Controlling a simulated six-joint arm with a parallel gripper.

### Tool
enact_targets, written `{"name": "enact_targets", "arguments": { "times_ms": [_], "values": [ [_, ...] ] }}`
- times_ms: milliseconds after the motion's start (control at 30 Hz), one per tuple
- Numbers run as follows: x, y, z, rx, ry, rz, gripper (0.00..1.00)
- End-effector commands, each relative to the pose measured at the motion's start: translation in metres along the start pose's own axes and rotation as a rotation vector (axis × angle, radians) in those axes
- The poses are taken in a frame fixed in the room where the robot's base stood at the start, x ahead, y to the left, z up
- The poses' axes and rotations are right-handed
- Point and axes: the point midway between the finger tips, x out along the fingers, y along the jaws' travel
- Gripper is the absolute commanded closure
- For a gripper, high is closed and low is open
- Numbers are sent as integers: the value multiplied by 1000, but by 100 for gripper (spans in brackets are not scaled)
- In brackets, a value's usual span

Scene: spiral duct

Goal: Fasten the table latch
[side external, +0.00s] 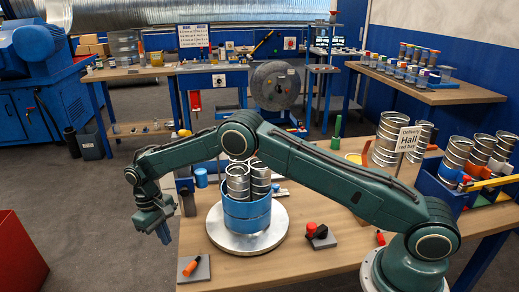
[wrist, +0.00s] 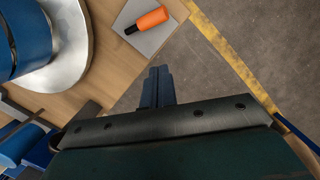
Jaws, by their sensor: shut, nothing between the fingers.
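An orange handle with a black end (side external: 190,267) lies on a small grey plate (side external: 203,272) at the table's front left corner; it looks like the table latch. In the wrist view the same handle (wrist: 147,20) lies slanted on its plate (wrist: 158,38), near the table edge. My gripper (side external: 163,236) is shut and empty, its fingers pointing down near the table's left edge. In the wrist view its blue fingertips (wrist: 159,72) are together, apart from the handle.
A round silver plate (side external: 247,240) bears a blue holder (side external: 247,212) with metal cans. A red knob on a dark block (side external: 318,235) stands to its right. A blue bin (side external: 440,190) with cans is at the right. A red box (side external: 18,255) stands on the floor at left.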

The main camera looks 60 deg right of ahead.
Motion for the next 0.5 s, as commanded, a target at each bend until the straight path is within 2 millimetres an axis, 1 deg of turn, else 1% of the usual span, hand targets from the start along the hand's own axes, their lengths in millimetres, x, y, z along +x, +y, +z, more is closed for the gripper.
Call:
{"name": "enact_targets", "arguments": {
  "times_ms": [33, 300, 500],
  "values": [
    [9, 0, 0, 0, -2, 0, 100],
    [51, 0, 0, -1, -2, 0, 100],
    [59, 0, 12, -1, -1, 0, 100]
  ]
}}
